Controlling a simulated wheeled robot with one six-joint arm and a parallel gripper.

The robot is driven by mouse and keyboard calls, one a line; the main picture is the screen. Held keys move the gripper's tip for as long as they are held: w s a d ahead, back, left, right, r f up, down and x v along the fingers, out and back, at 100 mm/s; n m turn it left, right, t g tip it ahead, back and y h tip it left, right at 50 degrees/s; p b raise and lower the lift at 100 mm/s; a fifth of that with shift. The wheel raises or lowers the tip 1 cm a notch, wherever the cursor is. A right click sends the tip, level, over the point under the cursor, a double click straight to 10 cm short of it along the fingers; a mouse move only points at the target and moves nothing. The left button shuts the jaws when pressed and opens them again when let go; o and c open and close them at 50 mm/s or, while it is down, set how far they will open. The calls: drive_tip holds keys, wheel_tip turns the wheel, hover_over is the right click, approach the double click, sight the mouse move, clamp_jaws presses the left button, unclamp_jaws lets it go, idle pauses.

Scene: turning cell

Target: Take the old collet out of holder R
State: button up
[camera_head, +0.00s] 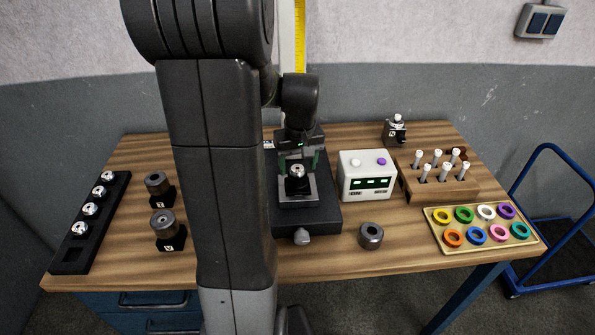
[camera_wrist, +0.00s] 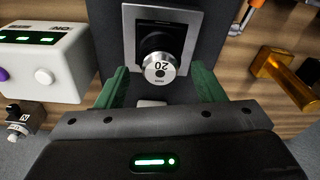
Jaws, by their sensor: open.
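A silver collet (camera_head: 298,171) sits in a dark holder (camera_head: 297,187) on the black fixture in the middle of the table. In the wrist view the collet (camera_wrist: 160,68) shows a "20" on its face, and the dark holder (camera_wrist: 153,43) stands in a square metal frame. No letter on this holder can be read. My gripper (camera_head: 299,158) is just above the collet. In the wrist view my gripper (camera_wrist: 158,82) is open, its green fingers at the left and right of the collet, apart from it and with nothing held.
A loose dark ring nut (camera_head: 370,236) lies right of the fixture (camera_head: 322,215). A white control box (camera_head: 366,178), a wooden tool block (camera_head: 440,186) and a tray of coloured rings (camera_head: 484,246) stand right. Two holders (camera_head: 167,230) and a collet rack (camera_head: 70,254) are left.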

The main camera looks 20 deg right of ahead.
drive_tip(key=shift+w+f, duration=0.1)
drive_tip(key=shift+f, duration=0.45)
drive_tip(key=c, duration=1.1)
